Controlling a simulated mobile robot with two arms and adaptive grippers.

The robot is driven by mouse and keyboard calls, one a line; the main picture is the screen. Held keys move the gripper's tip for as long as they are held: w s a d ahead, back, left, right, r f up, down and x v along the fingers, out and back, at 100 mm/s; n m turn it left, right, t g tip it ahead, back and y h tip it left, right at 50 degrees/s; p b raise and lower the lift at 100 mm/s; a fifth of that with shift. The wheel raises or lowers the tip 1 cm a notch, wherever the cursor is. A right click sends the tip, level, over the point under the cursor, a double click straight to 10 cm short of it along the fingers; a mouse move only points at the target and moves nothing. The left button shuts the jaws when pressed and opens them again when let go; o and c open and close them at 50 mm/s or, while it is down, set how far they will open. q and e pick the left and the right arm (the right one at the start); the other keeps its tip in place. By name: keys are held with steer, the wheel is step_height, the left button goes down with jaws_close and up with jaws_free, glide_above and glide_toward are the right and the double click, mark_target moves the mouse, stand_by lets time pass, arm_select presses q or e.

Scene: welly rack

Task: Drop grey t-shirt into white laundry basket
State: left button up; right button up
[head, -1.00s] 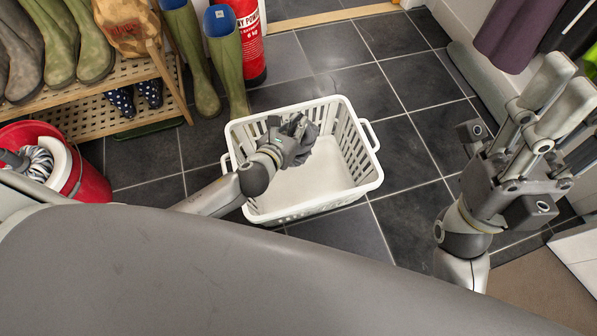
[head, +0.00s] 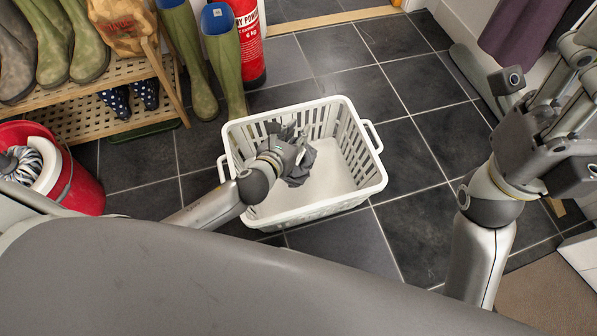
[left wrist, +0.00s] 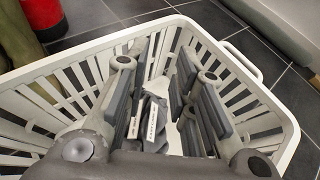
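The white laundry basket (head: 347,200) stands on the dark tiled floor in the middle of the head view. The grey t-shirt (head: 301,168) is a crumpled dark bundle inside it, beside and below my left gripper (head: 294,145). In the left wrist view, the fingers of my left gripper (left wrist: 162,85) are spread, with pale basket showing between them. Grey cloth (left wrist: 152,112) shows low between the fingers; most of it is hidden. My right gripper (head: 570,85) is spread open and empty at the right, partly cut off by the frame edge.
A wooden rack (head: 100,112) with wellies stands at the upper left. Green wellies (head: 226,60) and a red extinguisher (head: 250,45) stand behind the basket. A red bucket (head: 85,190) is at the left. Floor right of the basket is clear.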

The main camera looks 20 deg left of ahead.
arm_select(q)
steer(key=shift+o, duration=0.4)
steer(key=shift+s, duration=0.2)
steer(key=v, duration=1.1)
steer(key=shift+s, duration=0.3)
steer(key=shift+a+r, duration=0.1)
